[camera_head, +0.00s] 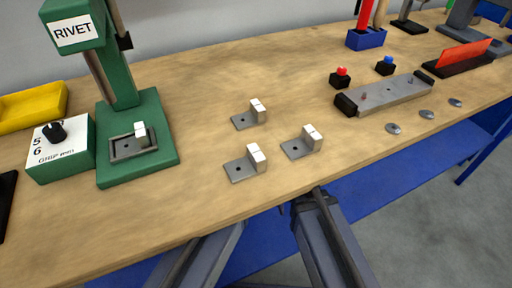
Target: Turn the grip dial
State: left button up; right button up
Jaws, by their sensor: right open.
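The grip dial is a black knob (55,132) on the white face of a green box (62,154) at the left of the bench. The face carries the marks 5, 6 and "GRIP mm". My right gripper (312,196) is open and empty at the bench's front edge, right of the dial and well apart from it. My left arm shows as grey links at the bottom; its gripper is not visible.
A green rivet press (130,140) stands right beside the dial box, with a yellow tray (32,108) behind. Several grey plates with white blocks (246,163) lie mid-bench. A grey bar fixture (385,96) and red and blue buttons are at the right.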

aim_at(55, 133)
jog(key=j+u, duration=0.15)
jog(key=u, duration=0.2)
jog(key=j+u, duration=0.15)
jog(key=u, duration=0.15)
jog(key=k+j+u, duration=0.1)
jog(key=u, duration=0.25)
